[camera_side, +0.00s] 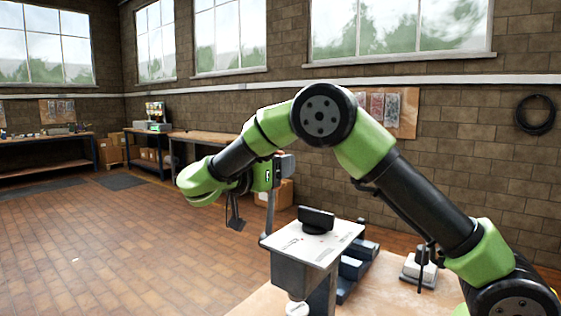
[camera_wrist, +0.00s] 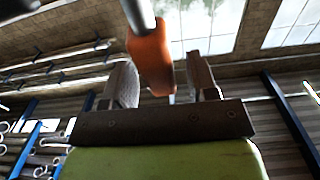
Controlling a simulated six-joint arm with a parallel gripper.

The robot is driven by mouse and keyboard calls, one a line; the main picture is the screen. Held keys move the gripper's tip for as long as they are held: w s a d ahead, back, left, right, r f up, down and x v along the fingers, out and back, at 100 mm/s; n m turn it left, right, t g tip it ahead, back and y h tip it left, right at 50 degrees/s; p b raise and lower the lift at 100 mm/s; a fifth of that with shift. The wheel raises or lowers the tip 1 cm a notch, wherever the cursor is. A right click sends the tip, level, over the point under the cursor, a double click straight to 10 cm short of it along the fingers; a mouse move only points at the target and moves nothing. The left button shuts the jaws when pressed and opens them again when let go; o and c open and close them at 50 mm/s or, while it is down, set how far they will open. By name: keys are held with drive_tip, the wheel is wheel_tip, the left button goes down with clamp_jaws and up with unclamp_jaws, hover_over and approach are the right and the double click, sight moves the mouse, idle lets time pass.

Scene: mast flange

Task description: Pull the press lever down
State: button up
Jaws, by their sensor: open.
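In the wrist view, an orange handle (camera_wrist: 150,60) on a silver rod (camera_wrist: 138,14) reaches in from the top and appears between the two grey fingers of my gripper (camera_wrist: 162,84). The fingers stand apart, with visible room on the right side; I cannot tell whether either touches the handle. In the side view, my gripper (camera_side: 286,167) is at the end of the green wrist, above a thin grey rod (camera_side: 270,212) beside a grey stand with a white top (camera_side: 300,246). The orange handle is not visible there.
A black block (camera_side: 316,218) sits on the stand's white top. Blue-grey stepped blocks (camera_side: 354,266) and a small white fixture (camera_side: 420,268) stand on the wooden table (camera_side: 385,298) to the right. The brick floor on the left is open.

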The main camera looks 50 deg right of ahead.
drive_tip(key=shift+d, duration=1.2)
clamp_jaws()
drive_tip(key=a+h, duration=0.2)
drive_tip(key=a, duration=0.1)
drive_tip(key=a+h, duration=0.1)
drive_tip(key=shift+a+r, duration=0.15)
drive_tip(key=shift+r, duration=0.15)
unclamp_jaws()
